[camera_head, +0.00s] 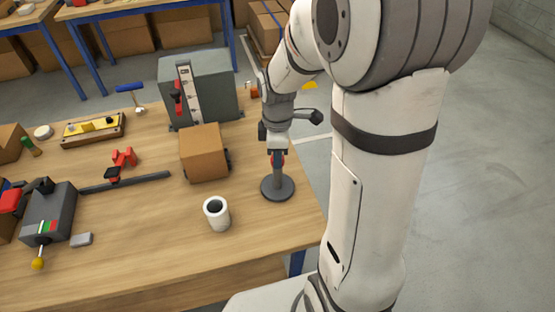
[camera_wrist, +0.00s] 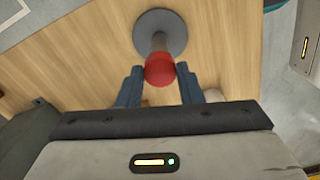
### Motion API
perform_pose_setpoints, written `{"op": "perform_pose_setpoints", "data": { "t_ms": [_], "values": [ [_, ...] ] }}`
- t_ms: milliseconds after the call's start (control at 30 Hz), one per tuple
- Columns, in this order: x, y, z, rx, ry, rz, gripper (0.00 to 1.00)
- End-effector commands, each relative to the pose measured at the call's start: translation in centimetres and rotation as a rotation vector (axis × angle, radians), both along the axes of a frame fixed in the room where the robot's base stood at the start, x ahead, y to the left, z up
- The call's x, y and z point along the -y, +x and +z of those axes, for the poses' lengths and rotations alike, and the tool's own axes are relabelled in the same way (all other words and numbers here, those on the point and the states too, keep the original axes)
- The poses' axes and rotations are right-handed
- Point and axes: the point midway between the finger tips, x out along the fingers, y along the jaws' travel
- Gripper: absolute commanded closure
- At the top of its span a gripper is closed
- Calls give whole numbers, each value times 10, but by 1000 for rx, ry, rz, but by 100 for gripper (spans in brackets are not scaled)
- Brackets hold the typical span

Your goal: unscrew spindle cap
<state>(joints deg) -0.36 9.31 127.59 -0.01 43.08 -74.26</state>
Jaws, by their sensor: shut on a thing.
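The spindle (camera_head: 277,178) stands upright on a round dark grey base near the right edge of the wooden table. Its grey post and round base (camera_wrist: 160,26) also show in the wrist view. The red spindle cap (camera_wrist: 159,70) sits at the top of the post, between the two dark fingers of my gripper (camera_wrist: 159,77). In the head view my gripper (camera_head: 277,153) points down over the spindle, shut on the cap, and only a little red shows there. Whether the cap's thread is loose cannot be told.
A brown box (camera_head: 203,153) stands just left of the spindle, with a grey cabinet (camera_head: 215,95) behind it. A white cup (camera_head: 216,213) is at the front left of the spindle. Farther left are a red clamp on a bar (camera_head: 124,165) and a grey vise-like device (camera_head: 48,215).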

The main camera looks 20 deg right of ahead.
Motion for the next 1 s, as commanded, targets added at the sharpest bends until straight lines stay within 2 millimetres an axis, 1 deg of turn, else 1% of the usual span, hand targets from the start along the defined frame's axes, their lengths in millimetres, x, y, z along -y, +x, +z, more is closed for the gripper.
{"op": "perform_pose_setpoints", "data": {
  "t_ms": [200, 300, 400, 667, 733, 867, 1000],
  "values": [
    [0, -1, -1, -2, 0, 282, 87],
    [0, -1, -1, -2, 0, 365, 87],
    [0, -1, -1, -2, 0, 398, 87],
    [0, -1, -1, -2, 0, 403, 87],
    [0, -1, -1, -2, 0, 434, 87],
    [0, -1, -1, -2, 0, 587, 87],
    [0, -1, -1, -3, 0, 778, 87]
  ]
}}
